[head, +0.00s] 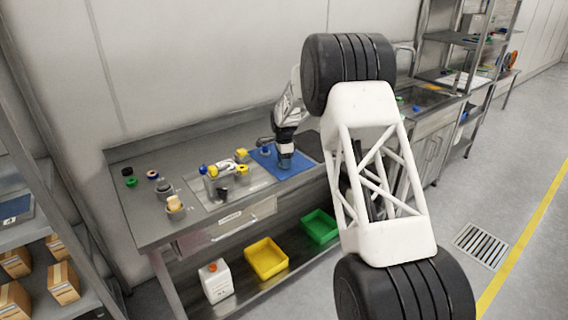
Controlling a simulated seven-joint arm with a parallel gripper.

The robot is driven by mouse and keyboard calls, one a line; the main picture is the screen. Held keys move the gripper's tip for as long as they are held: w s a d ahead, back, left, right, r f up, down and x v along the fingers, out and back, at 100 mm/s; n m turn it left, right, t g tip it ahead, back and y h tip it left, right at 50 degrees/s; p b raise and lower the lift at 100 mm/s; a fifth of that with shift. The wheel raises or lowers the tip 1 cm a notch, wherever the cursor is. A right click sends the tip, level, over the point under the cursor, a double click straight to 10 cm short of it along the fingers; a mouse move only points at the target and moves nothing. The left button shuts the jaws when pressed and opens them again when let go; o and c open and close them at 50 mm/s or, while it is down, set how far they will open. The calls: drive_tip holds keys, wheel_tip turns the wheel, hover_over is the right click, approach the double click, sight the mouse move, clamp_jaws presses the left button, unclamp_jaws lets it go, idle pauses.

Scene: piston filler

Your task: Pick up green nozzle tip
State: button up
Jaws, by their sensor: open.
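A small green piece (131,182) sits at the left end of the steel bench, just below a black round piece (127,171). It looks like the green nozzle tip, but it is too small to be sure. My gripper (285,164) points down over the blue mat (298,168), toward the right of the bench and well away from the green piece. Its fingers are tiny here, and nothing shows between them. I cannot tell whether the tips touch the mat.
The filler (217,174), with blue and yellow parts, stands mid-bench between my gripper and the green piece. Small parts stand at its left, including a cream-topped one (174,203).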

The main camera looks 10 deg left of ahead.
idle(0.3)
clamp_jaws()
drive_tip(key=shift+r, duration=1.75)
drive_tip(key=s+d, duration=0.2)
drive_tip(key=s, duration=0.5)
drive_tip(key=s+d+r, duration=0.1)
drive_tip(key=s+d, duration=0.2)
drive_tip(key=s, duration=0.5)
drive_tip(key=shift+r, duration=0.3)
drive_tip(key=shift+s, duration=0.1)
drive_tip(key=w+a+r, duration=0.2)
drive_tip(key=a+r, duration=0.2)
drive_tip(key=a, duration=0.6)
drive_tip(key=w+a+r, duration=0.2)
drive_tip(key=a+r, duration=0.3)
drive_tip(key=a, duration=0.5)
drive_tip(key=shift+w+r, duration=0.15)
drive_tip(key=shift+r, duration=0.1)
